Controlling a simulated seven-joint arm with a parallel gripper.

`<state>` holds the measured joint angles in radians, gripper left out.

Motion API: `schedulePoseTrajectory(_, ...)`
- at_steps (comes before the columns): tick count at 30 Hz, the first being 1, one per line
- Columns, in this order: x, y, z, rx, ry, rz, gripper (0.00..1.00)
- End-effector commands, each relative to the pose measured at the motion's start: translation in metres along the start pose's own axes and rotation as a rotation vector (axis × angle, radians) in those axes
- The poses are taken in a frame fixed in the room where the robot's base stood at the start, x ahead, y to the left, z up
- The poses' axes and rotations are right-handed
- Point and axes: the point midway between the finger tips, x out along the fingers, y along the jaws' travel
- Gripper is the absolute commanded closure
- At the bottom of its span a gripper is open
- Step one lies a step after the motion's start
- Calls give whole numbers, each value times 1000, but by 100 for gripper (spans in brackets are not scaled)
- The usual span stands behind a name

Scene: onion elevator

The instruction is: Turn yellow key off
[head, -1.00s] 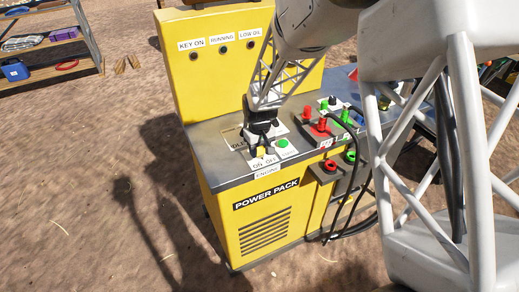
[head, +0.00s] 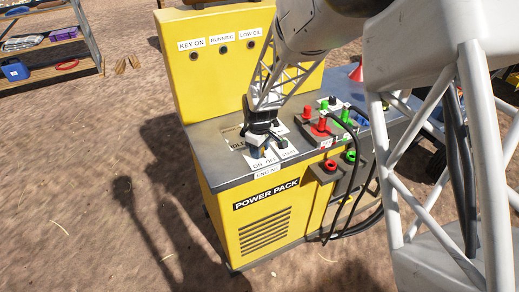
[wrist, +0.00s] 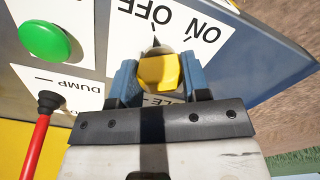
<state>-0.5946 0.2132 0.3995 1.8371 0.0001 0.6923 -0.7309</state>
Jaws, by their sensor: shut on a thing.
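The yellow key (wrist: 158,72) sits on the white ON/OFF label (wrist: 180,22) in the wrist view. My gripper (wrist: 160,80) is shut on the key, with a blue finger on each side of it. A small dark pointer by the key points toward the OFF side of the label. In the head view my gripper (head: 266,148) is down at the front of the power pack (head: 266,207), over the engine ON/OFF label (head: 264,163). There the gripper hides the key.
A green button (wrist: 44,40) and a red lever (wrist: 40,130) by a DUMP label are beside the gripper. Red and green levers (head: 322,122) stand to the right. Black cables (head: 360,205) hang from the right side. A shelf (head: 45,45) stands far left.

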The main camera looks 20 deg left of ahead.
Motion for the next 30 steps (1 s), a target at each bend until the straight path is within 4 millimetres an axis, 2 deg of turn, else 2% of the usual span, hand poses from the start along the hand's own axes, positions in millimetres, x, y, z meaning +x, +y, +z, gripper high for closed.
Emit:
schedulePoseTrajectory(5, -1, 0, 0, 0, 1, 1, 81)
schedulePoseTrajectory(6, -1, 0, 0, 0, 1, 1, 53)
schedulePoseTrajectory(10, -1, 0, 0, 1, 1, 1, 33)
schedulePoseTrajectory(22, -3, 0, 0, 1, 1, 1, 32)
schedulePoseTrajectory(30, -27, 0, 0, 1, 2, 2, 32)
